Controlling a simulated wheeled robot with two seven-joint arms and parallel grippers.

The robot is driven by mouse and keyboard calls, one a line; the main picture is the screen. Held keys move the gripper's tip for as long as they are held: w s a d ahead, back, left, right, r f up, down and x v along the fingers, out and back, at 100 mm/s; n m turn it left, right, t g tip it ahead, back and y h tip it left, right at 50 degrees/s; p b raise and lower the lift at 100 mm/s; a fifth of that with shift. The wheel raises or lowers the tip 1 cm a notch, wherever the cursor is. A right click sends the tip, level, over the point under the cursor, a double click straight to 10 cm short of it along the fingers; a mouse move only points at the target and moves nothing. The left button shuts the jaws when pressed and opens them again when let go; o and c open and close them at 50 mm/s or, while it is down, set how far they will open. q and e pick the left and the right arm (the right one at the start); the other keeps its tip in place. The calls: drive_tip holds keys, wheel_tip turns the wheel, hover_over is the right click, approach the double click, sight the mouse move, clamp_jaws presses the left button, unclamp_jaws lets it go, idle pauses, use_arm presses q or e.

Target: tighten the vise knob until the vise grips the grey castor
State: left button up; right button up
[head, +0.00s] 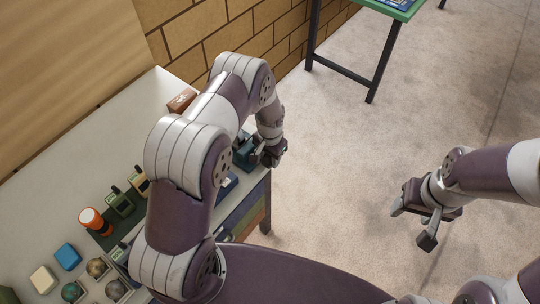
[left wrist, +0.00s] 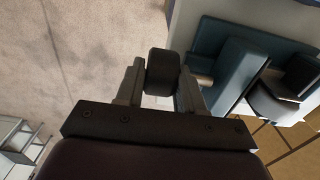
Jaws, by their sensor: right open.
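The blue-teal vise (head: 244,152) stands at the table's right edge in the head view, partly hidden by my left arm. It also shows in the left wrist view (left wrist: 232,65). My left gripper (head: 270,157) is at its outer end. In the left wrist view, the fingers of my left gripper (left wrist: 162,88) close on both sides of the dark round vise knob (left wrist: 162,70). A rounded dark and light grey piece, seemingly the castor (left wrist: 268,106), sits beside the vise jaw; whether the jaw touches it is unclear. My right gripper (head: 412,226) is open and empty above the floor.
The pale table (head: 60,165) holds an orange-capped cylinder (head: 93,220), green and yellow handsets, a blue block (head: 67,256), and a tray of balls. A brown box (head: 182,100) is near the brick wall. A green-topped table (head: 398,8) stands farther back. Floor at right is clear.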

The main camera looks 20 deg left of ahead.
use_arm(q)
drive_tip(key=shift+c, duration=0.8)
drive_tip(key=g+b, duration=0.1)
drive_tip(key=b, duration=0.1)
drive_tip(key=f+g+b, duration=0.1)
drive_tip(key=b, duration=0.1)
drive_tip(key=shift+w+d+y, duration=0.1)
drive_tip(key=shift+w+y, duration=0.25)
drive_tip(key=shift+y, duration=0.05)
wheel_tip(320, 180, up, 2)
drive_tip(key=g+p, duration=0.1)
drive_tip(key=p, duration=0.3)
drive_tip(key=shift+g, duration=0.3)
drive_tip(key=shift+w+f+y+p, duration=0.15)
drive_tip(key=shift+f+y+p, duration=0.2)
drive_tip(key=shift+p, duration=0.45)
drive_tip(key=shift+f, duration=0.1)
